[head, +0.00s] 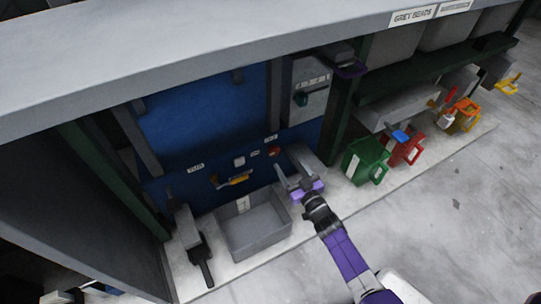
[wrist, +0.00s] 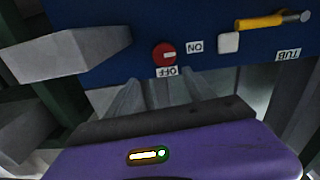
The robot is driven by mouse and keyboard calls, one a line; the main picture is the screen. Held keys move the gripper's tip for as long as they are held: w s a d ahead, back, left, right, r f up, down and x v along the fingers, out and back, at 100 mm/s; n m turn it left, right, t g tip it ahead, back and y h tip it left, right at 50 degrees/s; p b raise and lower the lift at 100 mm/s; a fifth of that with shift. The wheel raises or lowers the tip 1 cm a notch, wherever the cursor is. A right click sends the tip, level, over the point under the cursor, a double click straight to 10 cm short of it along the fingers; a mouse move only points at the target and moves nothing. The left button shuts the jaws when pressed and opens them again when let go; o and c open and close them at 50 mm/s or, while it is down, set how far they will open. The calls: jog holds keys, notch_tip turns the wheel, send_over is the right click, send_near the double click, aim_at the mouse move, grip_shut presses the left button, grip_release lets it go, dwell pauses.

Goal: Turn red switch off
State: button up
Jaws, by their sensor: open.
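The red switch (wrist: 164,53) is a round knob on the blue panel, seen in the wrist view and small in the head view (head: 274,151). Its pale mark lies level and points towards the ON label (wrist: 195,47). The OFF label (wrist: 167,72) sits just below the knob in the wrist view. My purple gripper (head: 290,176) is in front of the panel. In the wrist view its two grey fingers (wrist: 163,90) are apart and empty, pointing at the panel just below the knob. I cannot tell whether they touch anything.
A grey block (wrist: 66,55) juts out beside the switch. A white button (wrist: 229,42) and a yellow handle (wrist: 262,22) are on its other side. A grey tub (head: 256,242) stands below the panel. Green (head: 352,168) and red (head: 394,155) containers stand to the right.

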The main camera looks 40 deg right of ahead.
aim_at(275, 152)
jog(key=shift+y, duration=0.3)
jog(key=shift+a+f+b+x, duration=0.2)
jog(key=shift+b+x, duration=0.3)
jog(key=shift+x, duration=0.7)
jog(key=shift+a+f+b+x, duration=0.1)
jog(key=shift+f+b+x, duration=0.25)
jog(key=shift+x, duration=0.85)
jog(key=shift+a+f+b+x, duration=0.15)
jog(key=shift+b+x, duration=0.45)
jog(key=shift+x, duration=0.6)
jog(key=shift+w, duration=0.15)
jog(key=c, duration=1.3)
